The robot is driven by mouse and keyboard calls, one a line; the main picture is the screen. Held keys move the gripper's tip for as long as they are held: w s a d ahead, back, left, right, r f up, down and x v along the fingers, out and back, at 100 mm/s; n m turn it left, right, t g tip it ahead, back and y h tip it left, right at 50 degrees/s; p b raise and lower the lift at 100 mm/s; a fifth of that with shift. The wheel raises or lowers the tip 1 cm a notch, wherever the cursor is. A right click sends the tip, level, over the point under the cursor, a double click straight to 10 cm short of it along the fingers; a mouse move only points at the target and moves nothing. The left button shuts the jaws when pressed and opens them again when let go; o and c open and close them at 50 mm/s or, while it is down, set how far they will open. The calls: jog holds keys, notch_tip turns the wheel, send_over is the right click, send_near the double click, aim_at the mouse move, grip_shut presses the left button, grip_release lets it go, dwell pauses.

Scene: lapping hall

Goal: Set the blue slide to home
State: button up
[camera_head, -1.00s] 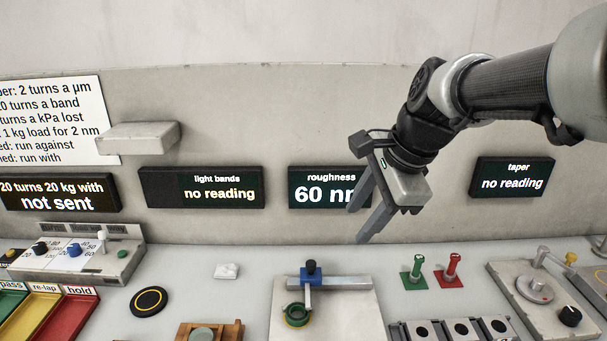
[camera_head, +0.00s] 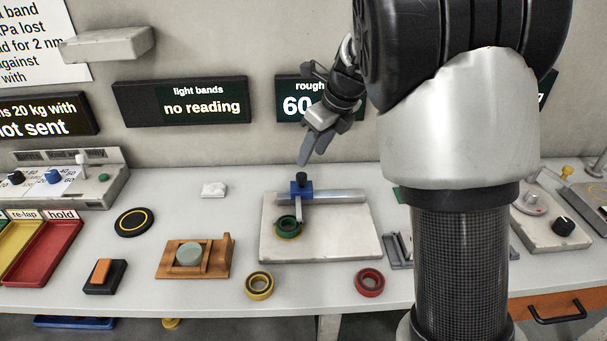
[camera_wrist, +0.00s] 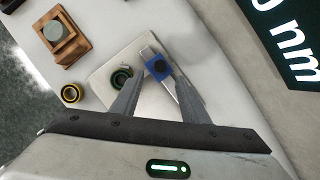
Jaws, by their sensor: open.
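The blue slide (camera_head: 301,188) with its dark knob sits on a metal rail (camera_head: 340,196) across a pale base plate (camera_head: 345,245). A thin arm reaches from the slide down to a green ring (camera_head: 289,226) on the plate. My gripper (camera_head: 306,160) hangs just above and behind the slide's knob, pointing down. In the wrist view the blue slide (camera_wrist: 158,68) shows between and beyond the two spread fingertips (camera_wrist: 158,90), and nothing is held. The wrist view does not clearly show any contact with the knob.
The roughness display (camera_head: 293,104) is partly hidden behind my arm. A yellow ring (camera_head: 259,285) and a red ring (camera_head: 369,282) lie in front of the plate. A wooden holder (camera_head: 220,262) with a grey-green disc stands left. My arm hides the bench's right part.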

aim_at(302, 175)
jog(key=b+x, duration=0.1)
jog(key=x, duration=0.7)
jog(key=shift+f+b, duration=0.15)
jog(key=shift+b, duration=0.25)
grip_shut()
